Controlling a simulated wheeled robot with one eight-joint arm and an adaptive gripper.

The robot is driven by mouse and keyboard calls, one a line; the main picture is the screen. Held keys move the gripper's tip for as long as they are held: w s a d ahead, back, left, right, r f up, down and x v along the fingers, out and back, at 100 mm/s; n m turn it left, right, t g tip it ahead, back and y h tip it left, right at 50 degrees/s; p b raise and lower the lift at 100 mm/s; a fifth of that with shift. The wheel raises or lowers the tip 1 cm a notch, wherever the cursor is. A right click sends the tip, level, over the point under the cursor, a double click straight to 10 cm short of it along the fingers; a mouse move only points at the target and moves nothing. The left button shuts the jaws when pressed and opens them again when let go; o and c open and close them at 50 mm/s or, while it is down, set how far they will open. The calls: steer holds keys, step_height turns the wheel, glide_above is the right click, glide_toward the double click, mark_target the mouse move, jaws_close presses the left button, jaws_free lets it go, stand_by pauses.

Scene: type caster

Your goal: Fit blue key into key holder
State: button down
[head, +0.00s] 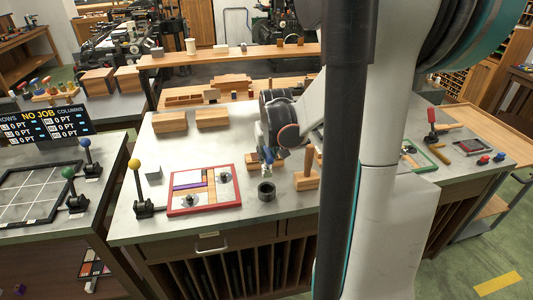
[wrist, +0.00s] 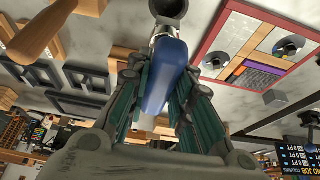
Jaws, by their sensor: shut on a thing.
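My gripper (wrist: 163,78) is shut on the blue key (wrist: 167,68), with a finger on each side of its blue handle. In the head view the gripper (head: 268,160) hangs over the front of the table, and only a small blue part of the key (head: 268,153) shows. The key holder is a dark, hollow cylinder (head: 266,193) standing upright on the table, just below the gripper. In the wrist view the key's silver end points at the dark cylinder (wrist: 169,8), and the two look very close or overlapping. I cannot tell whether they touch.
A red-framed tray (head: 204,211) with coloured strips and metal knobs lies left of the cylinder. A wooden block with an upright handle (head: 307,178) stands close on the right. Wooden blocks (head: 170,122) lie farther back. A yellow-knobbed lever (head: 136,182) stands at the left edge.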

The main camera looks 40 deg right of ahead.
mark_target(268, 172)
steer(key=shift+f+b, duration=1.95)
steer(key=shift+f, duration=0.75)
steer(key=shift+f+b, duration=1.95)
steer(key=shift+f, duration=0.35)
steer(key=c, duration=1.3)
jaws_free()
steer(key=shift+c, duration=0.2)
steer(key=shift+r, duration=0.15)
steer(key=v, duration=0.7)
steer(key=shift+r, duration=0.15)
